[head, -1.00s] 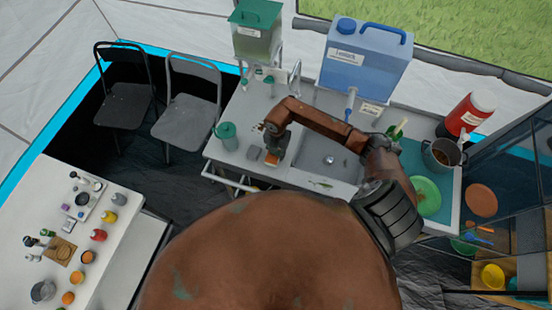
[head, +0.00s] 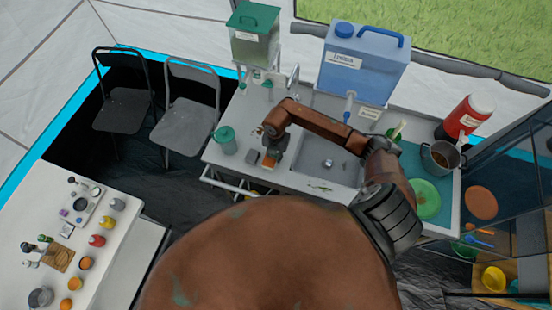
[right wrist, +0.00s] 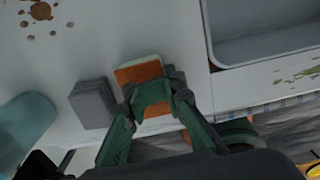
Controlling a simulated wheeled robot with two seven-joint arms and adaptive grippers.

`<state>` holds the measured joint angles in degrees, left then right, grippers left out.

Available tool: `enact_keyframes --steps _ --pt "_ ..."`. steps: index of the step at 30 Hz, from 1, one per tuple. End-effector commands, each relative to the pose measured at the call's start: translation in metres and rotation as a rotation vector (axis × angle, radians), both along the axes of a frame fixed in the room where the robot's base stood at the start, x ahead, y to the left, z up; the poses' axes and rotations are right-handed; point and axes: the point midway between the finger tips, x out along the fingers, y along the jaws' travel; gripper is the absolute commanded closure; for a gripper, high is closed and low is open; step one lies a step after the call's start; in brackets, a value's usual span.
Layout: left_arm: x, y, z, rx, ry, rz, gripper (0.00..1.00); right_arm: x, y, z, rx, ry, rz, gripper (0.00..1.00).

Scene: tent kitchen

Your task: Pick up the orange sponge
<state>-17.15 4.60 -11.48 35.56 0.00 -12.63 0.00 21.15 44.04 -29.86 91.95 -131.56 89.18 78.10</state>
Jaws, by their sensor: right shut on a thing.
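The orange sponge (head: 268,164) is on the white counter, left of the sink. In the right wrist view, the sponge (right wrist: 139,74) shows orange with a pale edge, partly covered by the fingers. My right gripper (head: 272,154) reaches down over it from above. In the right wrist view, the green fingers of my right gripper (right wrist: 152,97) are closed on the sponge. Whether the sponge is clear of the counter I cannot tell. My left gripper is not in view.
A grey block (right wrist: 92,103) stands just left of the sponge. A teal cup (head: 226,139) is farther left. The sink (head: 328,168) lies to the right. A blue water container (head: 362,62) stands behind. Brown spots (right wrist: 40,10) mark the counter.

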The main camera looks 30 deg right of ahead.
Motion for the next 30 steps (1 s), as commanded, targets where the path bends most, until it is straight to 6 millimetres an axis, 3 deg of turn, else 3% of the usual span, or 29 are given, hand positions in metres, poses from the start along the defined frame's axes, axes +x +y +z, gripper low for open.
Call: enact_keyframes --steps 3,12,21,30 --pt "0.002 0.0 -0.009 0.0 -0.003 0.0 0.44 0.002 -0.001 0.018 -0.003 -0.006 0.003 1.0" --pt "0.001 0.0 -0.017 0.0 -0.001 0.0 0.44 -0.057 0.014 0.083 -0.002 -0.003 0.007 1.0" --pt "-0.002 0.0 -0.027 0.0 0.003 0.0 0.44 -0.117 0.029 0.109 -0.001 -0.002 0.003 1.0" --pt "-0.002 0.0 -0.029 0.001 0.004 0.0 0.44 -0.135 0.034 0.119 -0.001 -0.001 0.0 1.0"
